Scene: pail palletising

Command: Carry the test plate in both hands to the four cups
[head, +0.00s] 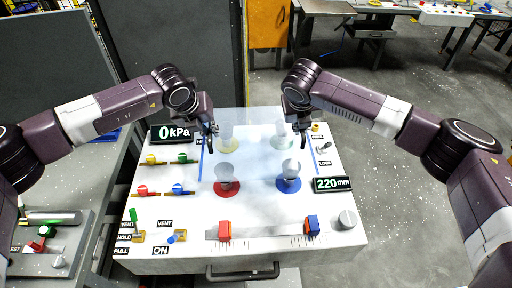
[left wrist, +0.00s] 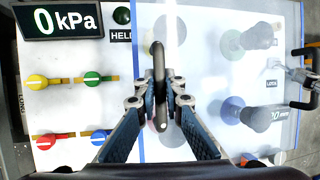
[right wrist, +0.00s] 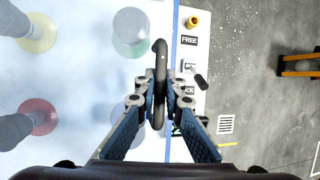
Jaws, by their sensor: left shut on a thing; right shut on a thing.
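The test plate (head: 255,158) is a clear, hazy sheet with blue side edges, held above the panel with the cups showing through it. My left gripper (head: 212,132) is shut on its left dark handle (left wrist: 158,80). My right gripper (head: 301,128) is shut on its right dark handle (right wrist: 159,75). The four grey cups have coloured bases: yellow (head: 226,142), green (head: 281,141), red (head: 226,181) and blue (head: 289,181). The plate overlaps the cups in the head view. The gap between plate and cups cannot be told.
The white panel bears a 0 kPa display (head: 172,134), a 220 mm display (head: 332,184), coloured valves (head: 147,190), a red slider (head: 225,230) and a blue slider (head: 312,225). A FREE/LOCK lever (head: 324,148) stands right of the plate. Open floor lies to the right.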

